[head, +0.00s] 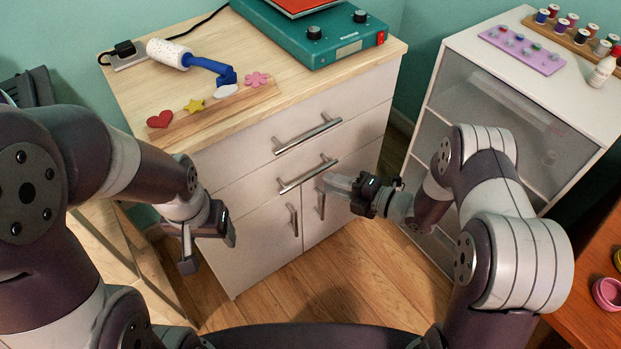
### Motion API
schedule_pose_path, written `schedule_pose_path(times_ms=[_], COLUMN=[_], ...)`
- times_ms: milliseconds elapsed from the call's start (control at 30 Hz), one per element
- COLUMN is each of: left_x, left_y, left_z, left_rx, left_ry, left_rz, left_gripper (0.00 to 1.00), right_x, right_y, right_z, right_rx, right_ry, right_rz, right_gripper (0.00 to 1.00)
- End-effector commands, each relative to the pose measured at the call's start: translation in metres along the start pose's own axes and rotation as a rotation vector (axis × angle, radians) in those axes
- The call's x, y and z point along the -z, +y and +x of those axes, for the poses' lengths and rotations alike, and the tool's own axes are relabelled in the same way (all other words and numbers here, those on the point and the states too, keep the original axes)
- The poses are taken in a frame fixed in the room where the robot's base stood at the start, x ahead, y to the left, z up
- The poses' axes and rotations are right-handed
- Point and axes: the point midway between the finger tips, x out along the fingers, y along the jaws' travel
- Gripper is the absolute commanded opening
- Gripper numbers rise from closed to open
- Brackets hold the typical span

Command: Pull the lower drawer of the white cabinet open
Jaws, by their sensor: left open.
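The white cabinet (245,262) stands ahead with a light wood top. Its upper drawer (240,148) has a horizontal bar handle (306,134). The lower drawer (240,190) below it has a similar bar handle (300,179); both drawer fronts look flush with the cabinet. My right gripper (332,183) points left, in front of the cabinet, close to the right end of the lower handle and the door handles. Whether it touches any handle, and its jaw gap, are unclear. My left gripper (208,253) is open and empty, pointing down by the cabinet's left front edge.
Two cabinet doors with vertical handles (293,220) are below the drawers. A lint roller (170,53), felt shapes (194,106) and a teal machine (310,38) lie on top. A white shelf unit (440,60) stands right, a wooden table (590,310) lower right. Wood floor shows in front.

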Motion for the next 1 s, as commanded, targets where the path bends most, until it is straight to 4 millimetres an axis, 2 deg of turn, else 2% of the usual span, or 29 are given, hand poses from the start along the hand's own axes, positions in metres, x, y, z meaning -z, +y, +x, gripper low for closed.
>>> schedule_pose_path(times_ms=[33, 100, 333, 500, 733, 800, 1000], left_x=[-0.001, -0.002, -0.002, -0.002, -0.002, -0.002, -0.002], left_y=[0.000, 0.000, 0.000, 0.000, 0.000, 0.000, 0.000], left_z=[0.008, 0.011, 0.019, 0.020, 0.019, 0.019, 0.019], left_rx=[0.000, 0.000, 0.000, 0.000, 0.000, 0.000, 0.000], left_ry=[0.000, 0.000, 0.000, 0.000, 0.000, 0.000, 0.000], left_rz=[0.000, 0.000, 0.000, 0.000, 0.000, 0.000, 0.000], left_gripper=[0.71, 0.71, 0.71, 0.71, 0.71, 0.71, 0.71], right_x=[0.001, 0.000, -0.001, -0.001, -0.001, -0.001, -0.001], right_y=[-0.004, -0.003, -0.002, 0.000, 0.000, 0.000, 0.000], right_z=[0.014, 0.029, 0.060, 0.068, 0.068, 0.068, 0.068], right_rx=[-0.001, 0.000, 0.001, 0.000, 0.000, 0.000, 0.001], right_ry=[0.005, 0.003, -0.001, -0.002, -0.003, -0.003, -0.003], right_rz=[-0.003, -0.002, 0.001, 0.002, 0.002, 0.002, 0.002], right_gripper=[0.23, 0.23, 0.23, 0.23, 0.23, 0.00, 0.00])
